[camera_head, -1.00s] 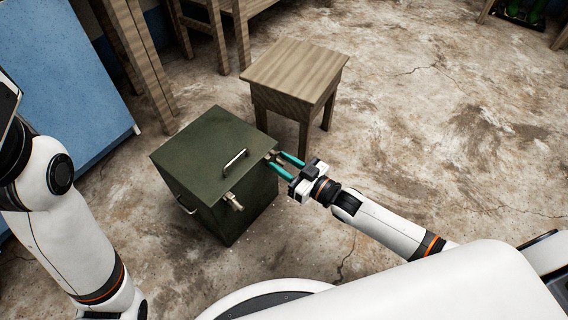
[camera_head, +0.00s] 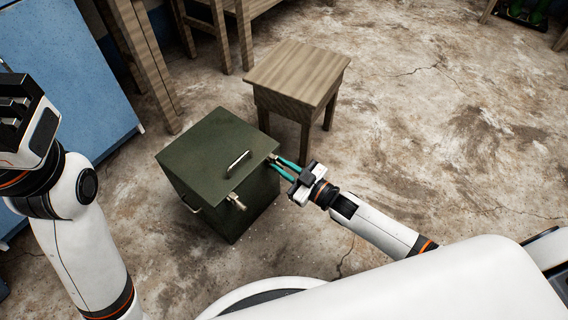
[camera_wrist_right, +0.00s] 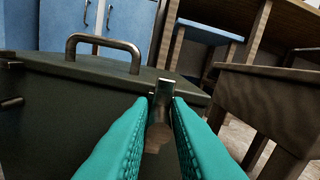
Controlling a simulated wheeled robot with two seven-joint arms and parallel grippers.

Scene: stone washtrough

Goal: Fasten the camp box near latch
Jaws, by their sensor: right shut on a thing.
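The dark green camp box (camera_head: 205,155) stands on the floor with its lid down and a metal handle (camera_head: 238,163) on top. One metal latch (camera_head: 236,202) is on the edge facing me, clear of my grippers. My right gripper (camera_head: 275,161) is at the box's right corner, its teal fingers shut on another latch, largely hidden in the head view. In the right wrist view this held latch (camera_wrist_right: 160,105) stands up between the fingertips. Whether it is hooked is unclear. My left gripper (camera_head: 18,115) is raised at the left edge, away from the box; its jaw opening is unclear.
A wooden stool (camera_head: 297,75) stands close behind the box, near my right gripper. A blue cabinet (camera_head: 65,70) and a wooden table leg (camera_head: 145,60) are at the back left. The concrete floor (camera_head: 430,130) to the right is clear.

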